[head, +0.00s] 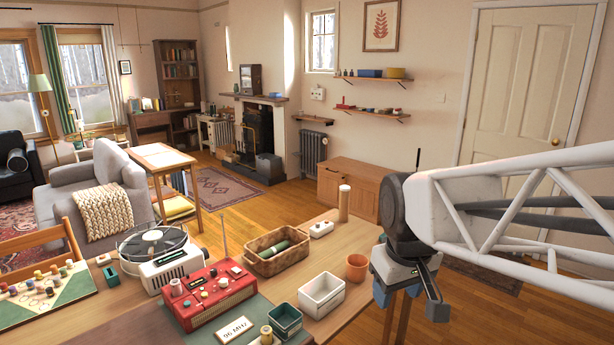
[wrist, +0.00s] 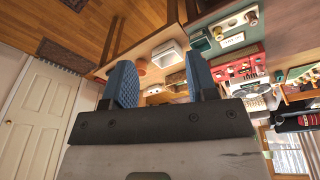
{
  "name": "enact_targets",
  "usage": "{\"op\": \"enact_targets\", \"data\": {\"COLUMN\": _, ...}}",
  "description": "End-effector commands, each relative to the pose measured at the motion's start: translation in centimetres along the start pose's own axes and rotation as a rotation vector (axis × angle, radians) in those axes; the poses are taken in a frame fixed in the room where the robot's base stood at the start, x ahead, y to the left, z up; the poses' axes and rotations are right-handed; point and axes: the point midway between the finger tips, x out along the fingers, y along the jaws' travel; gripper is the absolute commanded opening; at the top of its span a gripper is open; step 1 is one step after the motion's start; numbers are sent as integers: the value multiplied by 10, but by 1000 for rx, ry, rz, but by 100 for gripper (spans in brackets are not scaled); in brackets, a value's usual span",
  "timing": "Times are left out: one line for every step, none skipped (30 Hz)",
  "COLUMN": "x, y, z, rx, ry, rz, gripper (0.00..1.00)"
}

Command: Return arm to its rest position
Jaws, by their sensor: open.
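My gripper (head: 408,298) hangs at the right of the head view, by the right end of the wooden table (head: 345,236), with its fingers pointing down. In the wrist view my gripper (wrist: 160,65) shows two blue, textured fingers spread apart with nothing between them. My white truss-like arm (head: 530,200) reaches in from the right edge of the head view. The gripper touches no object that I can see. It covers part of the table's right end and the floor behind it.
A terracotta cup (head: 357,267) and a white divided tray (head: 321,295) stand closest to the gripper. Further left are a wicker basket (head: 262,262), a red radio (head: 216,290) and a turntable (head: 153,250). A wooden cabinet (head: 347,188) stands behind. Floor right of the table looks clear.

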Motion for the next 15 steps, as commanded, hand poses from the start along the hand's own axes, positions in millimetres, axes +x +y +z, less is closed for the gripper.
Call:
{"op": "enact_targets", "data": {"x": 0, "y": 0, "z": 16, "rx": 36, "ry": 5, "rz": 4, "gripper": 53}}
{"op": "enact_targets", "data": {"x": 0, "y": 1, "z": 24, "rx": 60, "ry": 8, "rz": 6, "gripper": 53}}
{"op": "enact_targets", "data": {"x": 1, "y": 1, "z": 35, "rx": 92, "ry": 11, "rz": 8, "gripper": 53}}
{"op": "enact_targets", "data": {"x": 1, "y": 0, "z": 43, "rx": 114, "ry": 13, "rz": 9, "gripper": 53}}
{"op": "enact_targets", "data": {"x": 2, "y": 0, "z": 52, "rx": 138, "ry": 16, "rz": 11, "gripper": 53}}
{"op": "enact_targets", "data": {"x": 4, "y": 0, "z": 62, "rx": 167, "ry": 18, "rz": 13, "gripper": 53}}
{"op": "enact_targets", "data": {"x": 5, "y": -1, "z": 70, "rx": 189, "ry": 20, "rz": 14, "gripper": 53}}
{"op": "enact_targets", "data": {"x": 6, "y": -1, "z": 77, "rx": 209, "ry": 22, "rz": 16, "gripper": 53}}
{"op": "enact_targets", "data": {"x": 7, "y": -2, "z": 86, "rx": 234, "ry": 24, "rz": 17, "gripper": 53}}
{"op": "enact_targets", "data": {"x": 9, "y": -2, "z": 92, "rx": 252, "ry": 26, "rz": 18, "gripper": 53}}
{"op": "enact_targets", "data": {"x": 9, "y": -3, "z": 97, "rx": 267, "ry": 28, "rz": 19, "gripper": 53}}
{"op": "enact_targets", "data": {"x": 11, "y": -3, "z": 103, "rx": 286, "ry": 30, "rz": 21, "gripper": 53}}
{"op": "enact_targets", "data": {"x": 12, "y": -4, "z": 108, "rx": 299, "ry": 31, "rz": 21, "gripper": 53}}
{"op": "enact_targets", "data": {"x": 12, "y": -4, "z": 111, "rx": 310, "ry": 32, "rz": 22, "gripper": 53}}
{"op": "enact_targets", "data": {"x": 13, "y": -4, "z": 115, "rx": 322, "ry": 34, "rz": 23, "gripper": 53}}
